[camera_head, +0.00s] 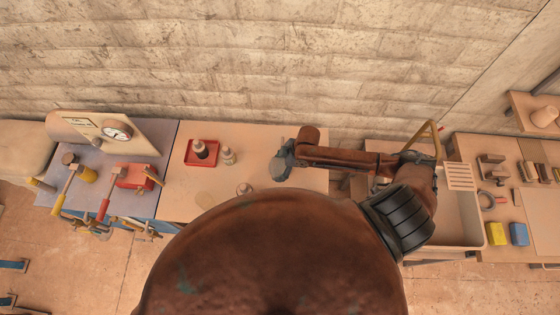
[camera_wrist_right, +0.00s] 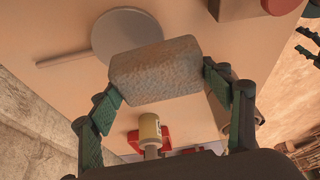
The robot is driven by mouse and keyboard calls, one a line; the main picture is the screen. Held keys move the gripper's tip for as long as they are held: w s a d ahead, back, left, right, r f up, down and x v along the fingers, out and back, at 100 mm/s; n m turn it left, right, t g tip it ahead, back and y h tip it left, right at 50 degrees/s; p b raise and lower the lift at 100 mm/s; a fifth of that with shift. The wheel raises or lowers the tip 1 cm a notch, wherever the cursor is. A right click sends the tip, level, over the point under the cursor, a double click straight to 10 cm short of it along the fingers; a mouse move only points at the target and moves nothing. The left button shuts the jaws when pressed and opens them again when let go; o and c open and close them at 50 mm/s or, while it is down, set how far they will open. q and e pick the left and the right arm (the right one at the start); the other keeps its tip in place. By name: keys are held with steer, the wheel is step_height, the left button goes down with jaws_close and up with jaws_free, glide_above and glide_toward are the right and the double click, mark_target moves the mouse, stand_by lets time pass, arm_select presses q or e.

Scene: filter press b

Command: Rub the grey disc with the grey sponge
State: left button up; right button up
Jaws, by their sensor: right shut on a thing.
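The grey sponge (camera_wrist_right: 155,72) is a rough oblong block held between the fingers of my right gripper (camera_wrist_right: 160,78) in the right wrist view. The grey disc (camera_wrist_right: 125,30) lies on the tabletop just beyond the sponge, flat and round, with a thin handle to the left. The sponge covers its lower edge; I cannot tell whether they touch. In the head view my right gripper (camera_head: 281,166) is over the right part of the table; sponge and disc cannot be made out there. Dark green fingers at the wrist view's right edge look like my left gripper (camera_wrist_right: 307,44).
Clamps and a gauge panel (camera_head: 115,132) are at left. A pale bin (camera_head: 462,237) is at right. My brown body hides the table's front.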

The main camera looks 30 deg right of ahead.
steer(key=shift+s+r+p, duration=0.1)
steer(key=shift+r+p, duration=0.25)
steer(key=shift+r, duration=1.3)
steer(key=shift+r, duration=0.1)
step_height(320, 180, up, 7)
steer(key=w+a+r+m+t+h+b, duration=0.1)
steer(key=w+m+h+b, duration=0.3)
steer(key=b, duration=1.9)
steer(key=w+a+m+t, duration=0.1)
steer(key=w+m, duration=0.4)
steer(key=m, duration=0.3)
steer(key=shift+a+m+t+b, duration=0.3)
steer(key=shift+b, duration=0.05)
